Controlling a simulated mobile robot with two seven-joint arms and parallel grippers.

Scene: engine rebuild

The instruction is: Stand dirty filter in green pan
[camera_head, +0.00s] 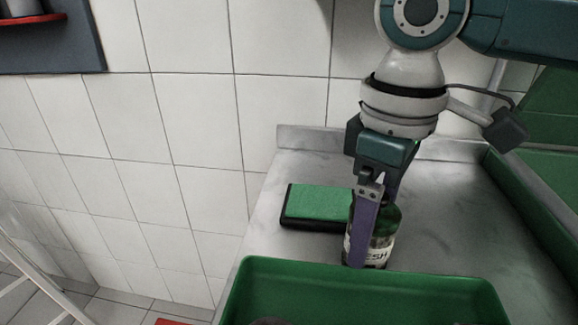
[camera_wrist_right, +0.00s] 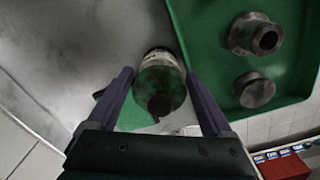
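A dark green canister or bottle (camera_head: 383,225) with a pale label ending in "SH" stands on the bench behind the green pan (camera_head: 370,278). It also shows in the right wrist view (camera_wrist_right: 160,80). My right gripper (camera_head: 367,262) points down with its purple fingers open on either side of it; narrow gaps show in the wrist view. The wrist view shows a grimy flanged piece (camera_wrist_right: 256,36) and a small dark round piece (camera_wrist_right: 254,90) in the pan; I cannot tell whether either is the dirty filter. My left gripper is not in view.
A green-topped pad with a black base (camera_head: 315,205) lies left of the canister, close to it. The tiled wall is behind and left. Bare grey bench (camera_head: 460,225) lies to the right. A red box (camera_wrist_right: 285,167) shows at the wrist view's lower right.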

